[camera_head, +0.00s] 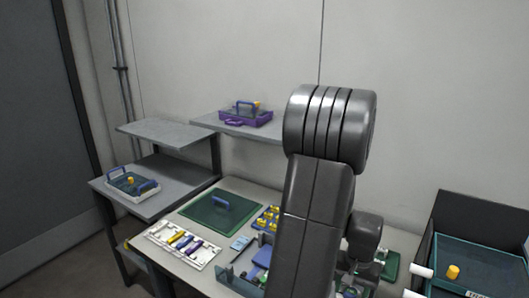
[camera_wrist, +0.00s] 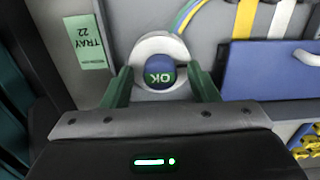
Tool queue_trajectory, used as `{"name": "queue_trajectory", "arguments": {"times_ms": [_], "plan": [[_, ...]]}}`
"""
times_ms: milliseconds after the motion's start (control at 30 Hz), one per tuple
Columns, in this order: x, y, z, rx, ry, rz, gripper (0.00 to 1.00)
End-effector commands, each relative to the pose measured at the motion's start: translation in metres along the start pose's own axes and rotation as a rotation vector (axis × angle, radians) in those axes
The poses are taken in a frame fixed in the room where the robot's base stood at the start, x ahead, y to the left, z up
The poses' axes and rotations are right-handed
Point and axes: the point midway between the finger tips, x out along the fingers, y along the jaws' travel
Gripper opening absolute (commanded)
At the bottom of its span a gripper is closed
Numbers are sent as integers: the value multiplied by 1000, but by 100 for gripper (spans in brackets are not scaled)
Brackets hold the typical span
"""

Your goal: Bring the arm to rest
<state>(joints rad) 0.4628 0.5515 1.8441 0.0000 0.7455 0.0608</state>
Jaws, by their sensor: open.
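My arm (camera_head: 320,200) stands upright in the middle of the head view and covers part of the workbench; my gripper is not clearly seen there. In the wrist view my gripper (camera_wrist: 163,88) shows two green fingers spread apart, one on each side of a round blue button marked OK (camera_wrist: 160,77). A white ring (camera_wrist: 150,45) surrounds the button. Nothing is held between the fingers; I cannot tell whether they touch the ring.
The workbench bears a green mat (camera_head: 205,212), a white tray of coloured pieces (camera_head: 160,236) and yellow pieces (camera_head: 268,217). A purple case (camera_head: 247,120) is on the rear shelf. A dark bin (camera_head: 480,222) stands right. A TRAY 22 label (camera_wrist: 86,42) and blue panel (camera_wrist: 262,72) flank the button.

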Motion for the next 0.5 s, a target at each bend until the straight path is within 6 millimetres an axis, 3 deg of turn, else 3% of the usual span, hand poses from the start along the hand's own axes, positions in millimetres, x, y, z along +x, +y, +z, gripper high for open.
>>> {"name": "queue_trajectory", "arguments": {"times_ms": [500], "plan": [[0, 0, 0, -172, -1, 0, 54]]}}
